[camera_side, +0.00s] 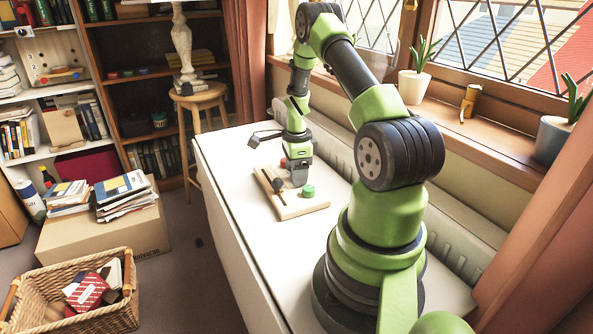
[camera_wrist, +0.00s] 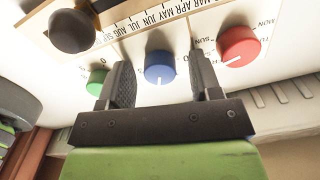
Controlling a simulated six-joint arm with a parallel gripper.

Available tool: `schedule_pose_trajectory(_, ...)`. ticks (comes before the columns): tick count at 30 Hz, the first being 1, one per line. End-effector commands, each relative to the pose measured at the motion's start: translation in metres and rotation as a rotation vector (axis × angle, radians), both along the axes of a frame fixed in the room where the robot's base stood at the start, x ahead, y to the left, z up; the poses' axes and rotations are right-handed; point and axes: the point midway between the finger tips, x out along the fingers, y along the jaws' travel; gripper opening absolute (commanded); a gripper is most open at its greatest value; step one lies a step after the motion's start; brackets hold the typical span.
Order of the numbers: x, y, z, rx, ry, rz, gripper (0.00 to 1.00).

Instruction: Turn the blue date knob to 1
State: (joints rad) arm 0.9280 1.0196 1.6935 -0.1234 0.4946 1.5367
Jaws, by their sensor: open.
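My gripper (camera_wrist: 163,78) is open, with one dark finger on each side of the blue knob. I cannot tell whether the fingers touch it. The scale marks around the knob are mostly hidden by the fingers. In the side view my gripper (camera_side: 299,178) points down over the wooden board (camera_side: 302,210) and hides the blue knob.
A red knob (camera_wrist: 239,46) with day letters sits right of the gripper, and a green knob (camera_wrist: 97,80) sits left. A black slider knob (camera_wrist: 72,31) stands by a month scale. The white table (camera_side: 235,180) has free room around the board.

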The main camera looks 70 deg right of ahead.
Motion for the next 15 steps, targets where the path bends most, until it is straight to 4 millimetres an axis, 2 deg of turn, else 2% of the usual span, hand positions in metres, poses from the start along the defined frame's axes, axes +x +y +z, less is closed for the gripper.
schedule_pose_trajectory(4, 0.0, 0.0, 0.0002, 0.0, 0.0, 0.0, 0.56)
schedule_pose_trajectory(10, 0.0, 0.0, 0.0004, 0.0, 0.0, 0.0, 0.1)
schedule_pose_trajectory(15, 0.0, 0.0, 0.0005, 0.0, 0.0, 0.004, 0.09)
